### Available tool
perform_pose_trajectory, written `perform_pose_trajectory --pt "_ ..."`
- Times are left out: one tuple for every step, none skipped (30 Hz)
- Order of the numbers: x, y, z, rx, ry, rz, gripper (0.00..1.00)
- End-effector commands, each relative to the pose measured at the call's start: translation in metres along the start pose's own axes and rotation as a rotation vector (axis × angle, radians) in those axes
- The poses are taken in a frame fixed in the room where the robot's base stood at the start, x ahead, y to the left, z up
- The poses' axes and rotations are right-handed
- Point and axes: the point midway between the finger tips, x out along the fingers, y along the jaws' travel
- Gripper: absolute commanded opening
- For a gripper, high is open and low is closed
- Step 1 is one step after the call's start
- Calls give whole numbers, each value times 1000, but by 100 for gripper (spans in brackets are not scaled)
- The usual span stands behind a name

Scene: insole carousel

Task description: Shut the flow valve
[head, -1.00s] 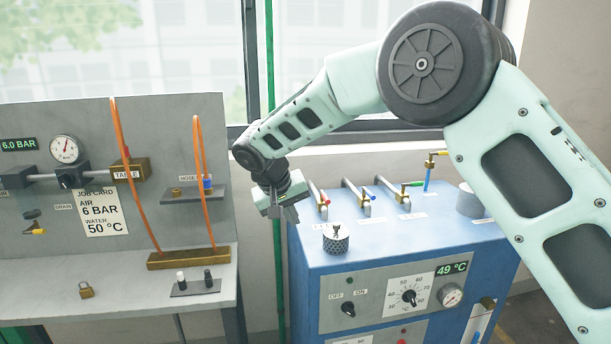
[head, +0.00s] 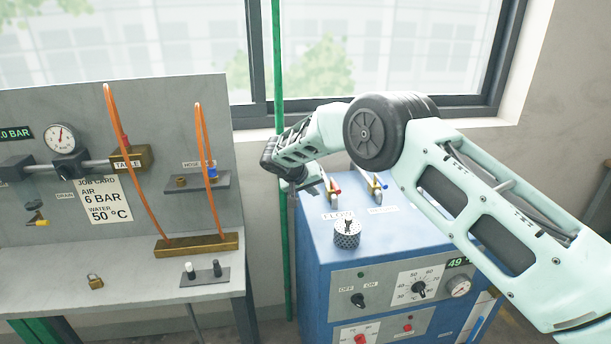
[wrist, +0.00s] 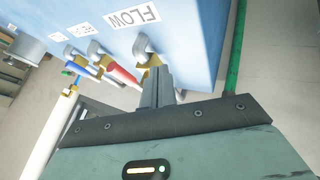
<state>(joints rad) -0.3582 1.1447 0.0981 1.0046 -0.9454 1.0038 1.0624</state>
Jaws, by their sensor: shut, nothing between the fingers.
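The flow valve is a bent metal tap (head: 327,184) above the FLOW label, at the left of the blue machine's top. In the wrist view, the tap (wrist: 144,47) stands by the FLOW label, with brass on it. A red lever (wrist: 123,73) lies just left of the fingers; its joint to a tap is not clear. My gripper (wrist: 157,72) is shut and empty, its tips close to the flow tap. I cannot tell whether they touch. In the head view, my arm partly hides the gripper and tap.
A second tap with a blue lever (head: 382,186) stands to the right. A knurled cylinder (head: 346,236) sits at the front of the machine top. A green pole (head: 282,235) rises just left of the machine. A bench with hoses (head: 205,266) stands farther left.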

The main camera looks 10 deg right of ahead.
Motion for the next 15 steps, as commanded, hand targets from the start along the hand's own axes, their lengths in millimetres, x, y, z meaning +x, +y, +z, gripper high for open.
perform_pose_trajectory --pt "0 10 -4 3 -2 1 0" --pt "2 16 -4 3 -2 2 0" --pt "3 21 -5 2 -1 1 0" --pt "5 24 -4 1 -2 -1 0" --pt "7 27 -4 1 -2 0 0" --pt "8 30 -4 1 -2 1 0" --pt "10 32 -4 1 -1 0 0" --pt "10 33 -4 1 -1 0 0" --pt "12 35 -4 1 -1 -1 0" --pt "12 36 -4 1 -1 -1 0" --pt "13 37 -4 1 -1 -1 0" --pt "14 37 -4 0 0 -1 0" --pt "14 38 -4 0 0 -1 0" --pt "14 38 -4 0 0 -1 0" --pt "14 38 -4 0 0 -1 0"
